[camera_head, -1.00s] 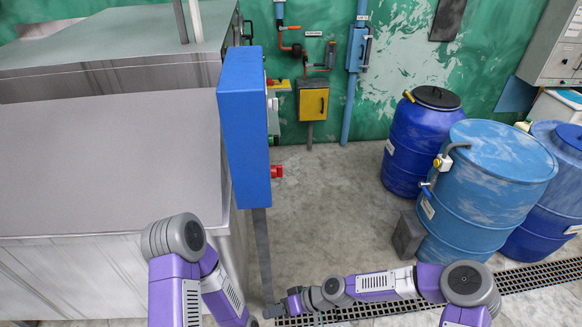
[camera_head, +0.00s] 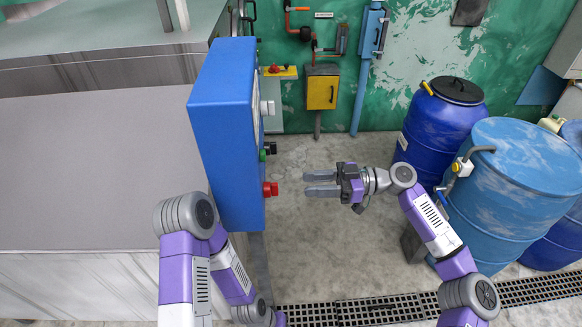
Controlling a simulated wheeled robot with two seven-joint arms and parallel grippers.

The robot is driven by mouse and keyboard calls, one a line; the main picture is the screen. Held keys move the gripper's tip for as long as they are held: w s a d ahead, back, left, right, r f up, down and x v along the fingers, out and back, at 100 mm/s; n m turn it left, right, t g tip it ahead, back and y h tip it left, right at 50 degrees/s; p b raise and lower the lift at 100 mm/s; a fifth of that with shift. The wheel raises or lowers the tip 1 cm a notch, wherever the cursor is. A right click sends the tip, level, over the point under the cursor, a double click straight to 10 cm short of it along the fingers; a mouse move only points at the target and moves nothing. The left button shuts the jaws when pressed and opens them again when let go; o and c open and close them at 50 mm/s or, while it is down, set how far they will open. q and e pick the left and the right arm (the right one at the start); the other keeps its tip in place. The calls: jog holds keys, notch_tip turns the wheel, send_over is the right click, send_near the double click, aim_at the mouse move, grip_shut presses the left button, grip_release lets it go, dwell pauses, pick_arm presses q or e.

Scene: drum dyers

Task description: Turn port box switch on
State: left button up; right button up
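A blue control box (camera_head: 222,130) stands upright beside the grey metal tank, seen mostly from its side. Its front faces right and carries a red switch (camera_head: 270,189), a green and black knob (camera_head: 268,149) and a pale grey knob (camera_head: 267,108). My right gripper (camera_head: 320,183) is open, its two fingers pointing left at the red switch, with a gap between them and it. Nothing is between the fingers. My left arm shows at the lower left, and its gripper cannot be made out.
The grey metal tank (camera_head: 95,170) fills the left side. Blue drums (camera_head: 515,190) stand at the right. A small yellow box (camera_head: 320,92) hangs on the green wall. A floor grate (camera_head: 380,308) crosses the front. The concrete floor in the middle is clear.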

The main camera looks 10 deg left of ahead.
aim_at(271, 190)
jog(key=x, duration=0.7)
jog(key=shift+s+a+r, duration=0.2)
jog(key=shift+s+r, duration=0.05)
jog(key=shift+r, duration=0.05)
grip_shut()
